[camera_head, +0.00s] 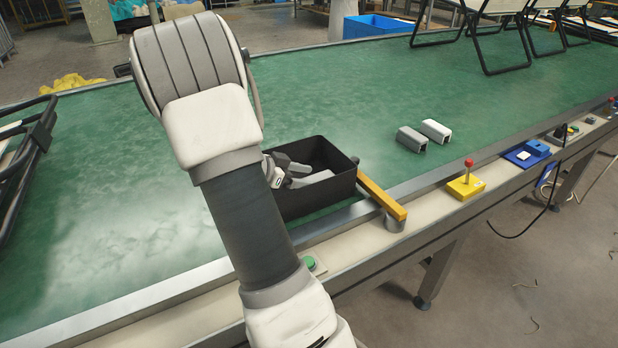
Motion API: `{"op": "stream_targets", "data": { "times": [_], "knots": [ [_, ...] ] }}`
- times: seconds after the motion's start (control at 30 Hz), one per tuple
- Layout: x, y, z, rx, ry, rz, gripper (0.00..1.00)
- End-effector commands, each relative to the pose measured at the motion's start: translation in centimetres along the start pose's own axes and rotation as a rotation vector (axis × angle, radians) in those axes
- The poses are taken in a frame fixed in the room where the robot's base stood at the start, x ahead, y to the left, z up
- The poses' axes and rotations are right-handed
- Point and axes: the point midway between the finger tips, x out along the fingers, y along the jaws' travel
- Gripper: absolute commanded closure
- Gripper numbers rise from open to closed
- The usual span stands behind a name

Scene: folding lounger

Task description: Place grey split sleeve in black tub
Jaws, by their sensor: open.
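The grey split sleeve (411,140) lies on the green table top, right of the tub, close beside a white sleeve (437,131). The black tub (325,195) stands near the table's front edge, partly hidden by my arm. My gripper (297,171) shows small and dark at the tub's left side, over or inside its opening. It is open, and no sleeve shows between its fingers. A pale grey piece (313,178) shows inside the tub, but I cannot tell what it is.
A yellow bar (382,195) lies right of the tub at the front rail. A yellow box with a red-knobbed lever (466,184) and a blue box (527,153) sit along the rail. Black folding frames (490,45) stand at the back right.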

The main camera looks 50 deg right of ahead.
Motion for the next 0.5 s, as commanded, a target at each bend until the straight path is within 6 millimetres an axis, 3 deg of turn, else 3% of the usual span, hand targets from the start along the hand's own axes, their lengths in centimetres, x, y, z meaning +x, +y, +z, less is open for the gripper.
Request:
{"op": "stream_targets", "data": {
  "times": [0.5],
  "knots": [
    [-10.1, -0.1, -0.3, 0.000, -0.001, -0.003, 0.19]
  ]
}}
